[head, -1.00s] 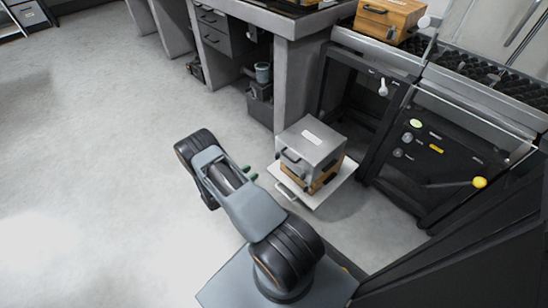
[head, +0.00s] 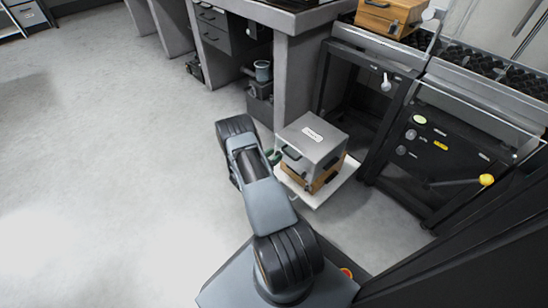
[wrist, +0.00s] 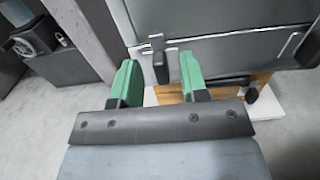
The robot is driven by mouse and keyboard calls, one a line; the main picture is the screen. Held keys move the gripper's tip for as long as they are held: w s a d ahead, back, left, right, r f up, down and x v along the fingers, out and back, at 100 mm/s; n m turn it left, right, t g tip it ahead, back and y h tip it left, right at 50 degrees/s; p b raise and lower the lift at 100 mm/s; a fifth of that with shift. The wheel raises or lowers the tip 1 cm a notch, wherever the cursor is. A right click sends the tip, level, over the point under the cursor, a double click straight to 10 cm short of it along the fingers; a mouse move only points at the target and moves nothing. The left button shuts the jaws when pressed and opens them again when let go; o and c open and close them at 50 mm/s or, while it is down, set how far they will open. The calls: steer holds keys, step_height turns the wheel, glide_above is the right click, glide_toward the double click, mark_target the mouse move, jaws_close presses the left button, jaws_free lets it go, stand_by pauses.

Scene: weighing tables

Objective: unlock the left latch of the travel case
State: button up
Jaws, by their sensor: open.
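A latch with a black tab (wrist: 160,66) and a small metal plate sits at the left of that front. My gripper (wrist: 157,62) is open, its green fingers either side of the black tab in this view; I cannot tell whether they touch it. In the head view my arm hides most of the gripper, with a bit of green (head: 273,156) showing beside the case's left side.
The wooden box (head: 327,182) stands on a white board (head: 345,178) near the floor. The floor at left is open.

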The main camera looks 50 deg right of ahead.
steer(key=shift+d, duration=0.3)
steer(key=shift+a, duration=0.1)
jaws_close()
